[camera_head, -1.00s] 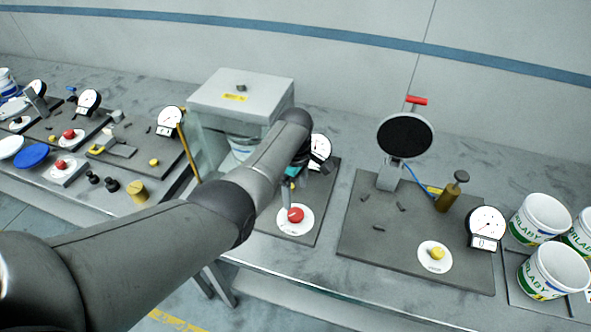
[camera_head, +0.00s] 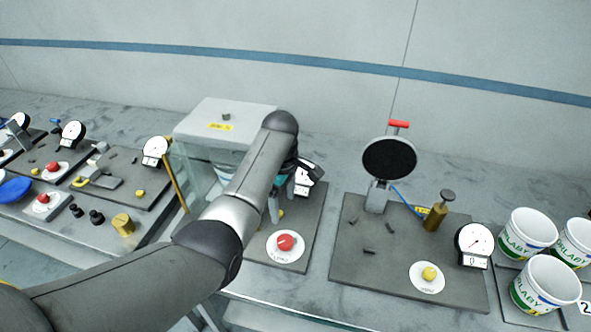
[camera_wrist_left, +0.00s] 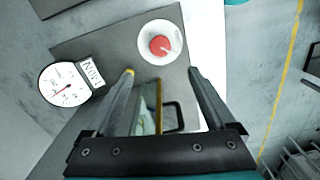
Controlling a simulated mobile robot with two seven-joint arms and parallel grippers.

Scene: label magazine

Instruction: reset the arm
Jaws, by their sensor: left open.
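My left arm (camera_head: 225,215) reaches in from the lower left of the head view, over the bench. Its gripper (camera_head: 274,205) points down above a grey base plate (camera_head: 308,222), partly hidden behind the arm. In the left wrist view the two fingers of the gripper (camera_wrist_left: 160,72) are spread apart with nothing held between them. A red button (camera_wrist_left: 160,45) on a white disc lies beyond the fingertips; it also shows in the head view (camera_head: 285,242). My right gripper is in neither view.
A glass-sided box with a grey lid (camera_head: 224,118) stands behind the arm. A dial gauge (camera_wrist_left: 62,88) sits beside the gripper. To the right are a round black pad (camera_head: 390,158), a brass weight (camera_head: 437,212) and white tubs (camera_head: 527,232). More gauges and buttons stand at left.

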